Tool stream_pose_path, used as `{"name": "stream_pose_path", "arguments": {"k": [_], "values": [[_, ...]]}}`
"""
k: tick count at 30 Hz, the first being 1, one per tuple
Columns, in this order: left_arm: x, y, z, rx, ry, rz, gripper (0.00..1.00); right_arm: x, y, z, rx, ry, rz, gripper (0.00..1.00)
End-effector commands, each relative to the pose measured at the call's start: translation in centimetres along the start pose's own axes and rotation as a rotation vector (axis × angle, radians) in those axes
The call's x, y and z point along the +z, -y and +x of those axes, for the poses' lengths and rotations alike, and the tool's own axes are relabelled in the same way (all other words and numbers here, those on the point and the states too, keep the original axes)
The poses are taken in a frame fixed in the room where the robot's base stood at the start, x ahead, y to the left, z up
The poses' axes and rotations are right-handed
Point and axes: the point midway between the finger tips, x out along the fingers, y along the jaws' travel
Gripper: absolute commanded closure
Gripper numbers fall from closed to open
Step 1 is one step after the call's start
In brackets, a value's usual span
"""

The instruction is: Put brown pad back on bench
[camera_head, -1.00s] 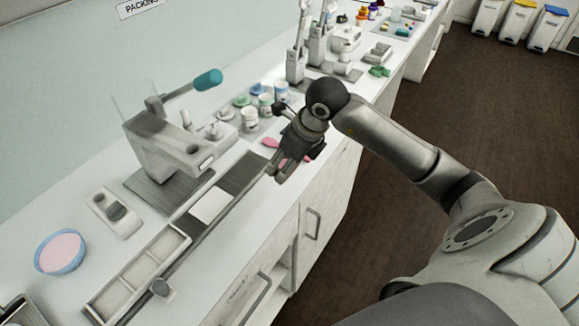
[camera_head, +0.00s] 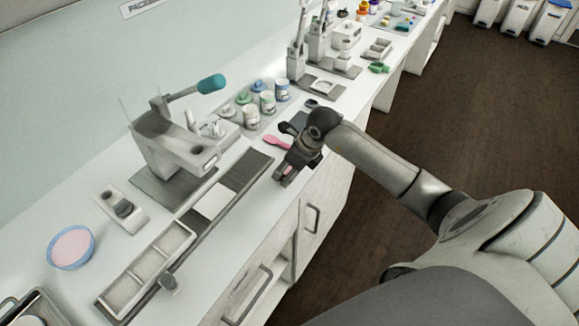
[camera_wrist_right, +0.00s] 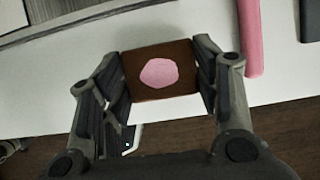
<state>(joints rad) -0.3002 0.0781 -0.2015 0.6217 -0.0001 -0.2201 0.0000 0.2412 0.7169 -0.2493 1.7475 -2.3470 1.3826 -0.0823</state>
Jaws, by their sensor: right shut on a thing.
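The brown pad (camera_wrist_right: 182,82) is a flat square with a round pink patch (camera_wrist_right: 158,72) on it. In the right wrist view it sits between the two fingers of my right gripper (camera_wrist_right: 160,78), which is shut on its two sides. In the head view my right gripper (camera_head: 284,177) is over the front edge of the white bench (camera_head: 235,222), and a little pink shows at its fingertips. I cannot tell whether the pad touches the bench. My left gripper is not in view.
A pink spatula (camera_head: 276,142) lies on the bench beside my gripper. A lever press (camera_head: 170,150), a dark strip with a white square (camera_head: 211,203), a compartment tray (camera_head: 150,268) and a pink-filled bowl (camera_head: 71,247) stand to the left. Small jars (camera_head: 267,101) are behind.

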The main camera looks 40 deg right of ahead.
Motion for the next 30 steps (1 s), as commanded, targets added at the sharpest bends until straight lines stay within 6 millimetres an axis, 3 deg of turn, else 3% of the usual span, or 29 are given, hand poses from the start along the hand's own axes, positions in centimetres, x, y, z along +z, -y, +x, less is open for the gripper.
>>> {"name": "stream_pose_path", "arguments": {"k": [5,6,11,24,30], "values": [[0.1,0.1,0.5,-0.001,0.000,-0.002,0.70,-0.1,0.0,0.4,-0.001,0.000,0.000,0.62],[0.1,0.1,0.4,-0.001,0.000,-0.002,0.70,-0.1,0.0,0.3,0.000,0.001,0.000,0.40],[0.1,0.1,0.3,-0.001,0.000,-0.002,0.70,-0.1,0.0,0.2,0.000,0.000,0.000,0.21],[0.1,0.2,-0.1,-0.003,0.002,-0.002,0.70,0.1,0.0,-0.3,0.000,0.000,0.000,0.21],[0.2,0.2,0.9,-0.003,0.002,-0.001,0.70,0.0,0.1,-3.3,-0.005,0.002,-0.004,0.21]]}}
